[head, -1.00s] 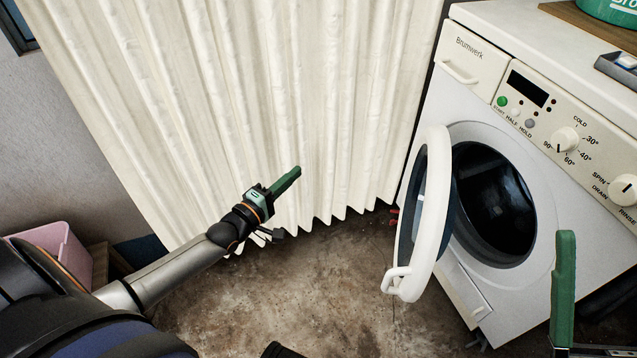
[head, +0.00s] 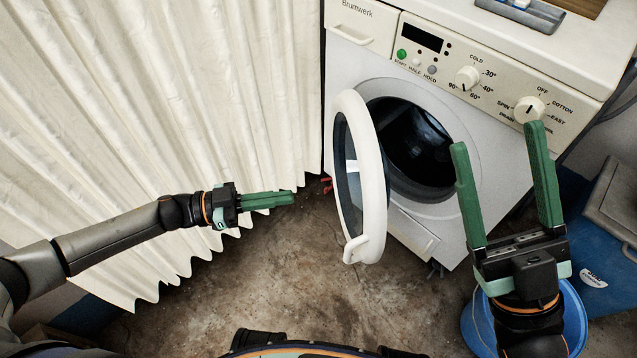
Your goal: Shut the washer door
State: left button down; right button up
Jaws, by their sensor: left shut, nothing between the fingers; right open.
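The white washer (head: 468,215) stands at the right with its round door (head: 373,175) swung wide open, hinged on the left side of the dark drum opening (head: 408,140). The door has a white ring frame, dark glass and a white handle (head: 352,249) at its lower end. My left gripper (head: 292,198) is shut and empty, left of the door and apart from it, pointing right in front of the curtain. My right gripper (head: 497,138) is open and empty, its two green fingers pointing up in front of the washer's right side, right of the drum opening. Neither gripper touches the door.
A cream pleated curtain (head: 150,110) hangs at the left. A blue bucket (head: 470,325) stands behind my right wrist, and a blue box with a grey lid (head: 595,240) is at the far right. A tray (head: 520,12) lies on the washer top. The concrete floor (head: 270,290) below the door is clear.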

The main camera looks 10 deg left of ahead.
aim_at(363, 187)
pick_arm(q)
jog(key=b+x, duration=0.3)
jog(key=x, duration=1)
jog(key=shift+w+d, duration=0.15)
jog(key=shift+d, duration=0.15)
pick_arm(e)
notch_tip(363, 187, down, 4)
jog(key=shift+w+a+r, duration=0.1)
jog(key=shift+a, duration=0.05)
pick_arm(q)
jog(key=shift+d, duration=0.15)
